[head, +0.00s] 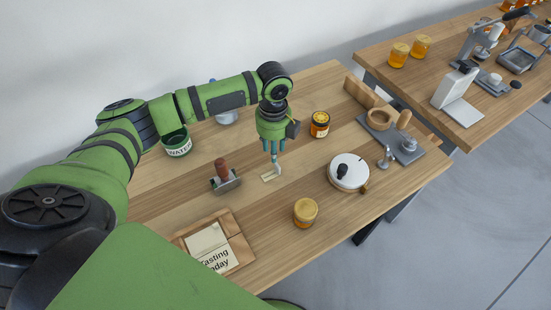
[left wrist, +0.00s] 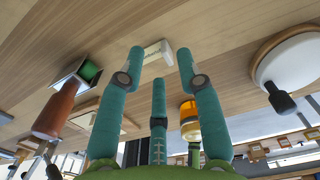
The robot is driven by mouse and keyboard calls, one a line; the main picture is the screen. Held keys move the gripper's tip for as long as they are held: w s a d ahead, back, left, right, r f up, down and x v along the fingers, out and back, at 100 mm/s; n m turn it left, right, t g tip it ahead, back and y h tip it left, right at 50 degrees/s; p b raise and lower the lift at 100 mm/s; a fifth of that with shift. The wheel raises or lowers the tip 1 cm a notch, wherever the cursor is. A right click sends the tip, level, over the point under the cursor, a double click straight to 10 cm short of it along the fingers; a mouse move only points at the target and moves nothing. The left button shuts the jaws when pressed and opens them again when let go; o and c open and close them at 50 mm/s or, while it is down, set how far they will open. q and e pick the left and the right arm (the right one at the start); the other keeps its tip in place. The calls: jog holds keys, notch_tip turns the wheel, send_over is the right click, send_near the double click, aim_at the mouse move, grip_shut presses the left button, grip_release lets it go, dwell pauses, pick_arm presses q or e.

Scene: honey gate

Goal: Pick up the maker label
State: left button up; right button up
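The maker label (head: 269,176) is a small cream piece lying on the wooden table. It also shows in the left wrist view (left wrist: 157,52), near the fingertips. My left gripper (head: 275,164) points down just above and beside the label. In the left wrist view its teal fingers (left wrist: 160,62) are spread apart with nothing between them, so it is open. I cannot tell whether a fingertip touches the label. My right gripper is in neither view.
Near the label stand a red-handled tool (head: 222,174), a honey jar (head: 320,124), another jar (head: 305,212), a round white-topped device (head: 349,171) and a "Tasting today" sign (head: 210,250). A green tin (head: 177,144) stands at the back left. A second table (head: 425,90) is at right.

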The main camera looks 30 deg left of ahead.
aim_at(276, 164)
pick_arm(q)
jog(key=f, duration=0.1)
jog(key=f+p, duration=0.1)
jog(key=s+d+f, duration=0.1)
jog(key=f, duration=0.2)
jog(key=shift+w+a+f, duration=0.1)
jog(key=shift+w+f, duration=0.15)
jog(key=shift+f, duration=0.05)
jog(key=c, duration=0.6)
grip_shut()
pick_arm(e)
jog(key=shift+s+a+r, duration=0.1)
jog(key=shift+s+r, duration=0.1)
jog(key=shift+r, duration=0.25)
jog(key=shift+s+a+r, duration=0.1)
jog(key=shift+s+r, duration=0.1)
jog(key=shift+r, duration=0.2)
